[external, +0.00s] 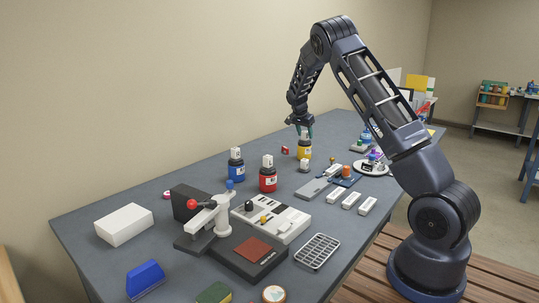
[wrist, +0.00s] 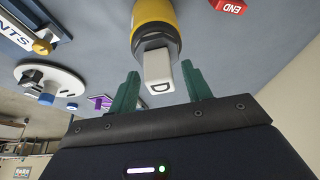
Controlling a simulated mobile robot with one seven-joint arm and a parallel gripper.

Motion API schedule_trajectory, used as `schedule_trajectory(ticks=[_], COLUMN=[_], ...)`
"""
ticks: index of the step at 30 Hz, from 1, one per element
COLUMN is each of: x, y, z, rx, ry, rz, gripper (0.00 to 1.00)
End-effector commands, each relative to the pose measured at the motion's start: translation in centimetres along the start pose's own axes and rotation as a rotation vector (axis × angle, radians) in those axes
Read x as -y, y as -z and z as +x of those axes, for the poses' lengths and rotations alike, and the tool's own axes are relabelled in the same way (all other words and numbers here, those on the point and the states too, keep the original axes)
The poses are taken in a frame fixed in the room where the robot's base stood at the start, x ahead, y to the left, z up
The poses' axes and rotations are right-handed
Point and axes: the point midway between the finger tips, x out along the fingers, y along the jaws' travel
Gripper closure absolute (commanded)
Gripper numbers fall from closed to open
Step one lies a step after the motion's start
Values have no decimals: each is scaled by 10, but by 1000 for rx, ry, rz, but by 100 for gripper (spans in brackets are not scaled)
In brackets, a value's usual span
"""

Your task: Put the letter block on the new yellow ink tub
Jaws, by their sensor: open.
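The yellow ink tub (external: 304,151) stands on the grey table toward its far end. It also shows in the wrist view (wrist: 153,14), with a black cap. A white letter block (wrist: 158,68) marked with what looks like a D sits on the cap; in the external view the block (external: 304,133) is partly hidden by the fingers. My gripper (wrist: 160,88) is open, its green fingertips on either side of the block with gaps showing. In the external view my gripper (external: 303,128) is directly above the tub.
A red ink tub (external: 268,180) and a blue ink tub (external: 236,168), each topped with a white piece, stand nearer the camera. A small red END block (wrist: 229,5) lies beside the yellow tub. A round white plate (external: 372,169) and several white blocks lie to the right.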

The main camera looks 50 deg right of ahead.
Motion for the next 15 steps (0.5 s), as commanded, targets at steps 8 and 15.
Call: schedule_trajectory(ticks=[8, 15], x=[1, 1], y=[-1, -1], z=[-52, -92], rx=[-1, -1], ry=[4, 3], rz=[-1, -1], gripper=[51, 51])
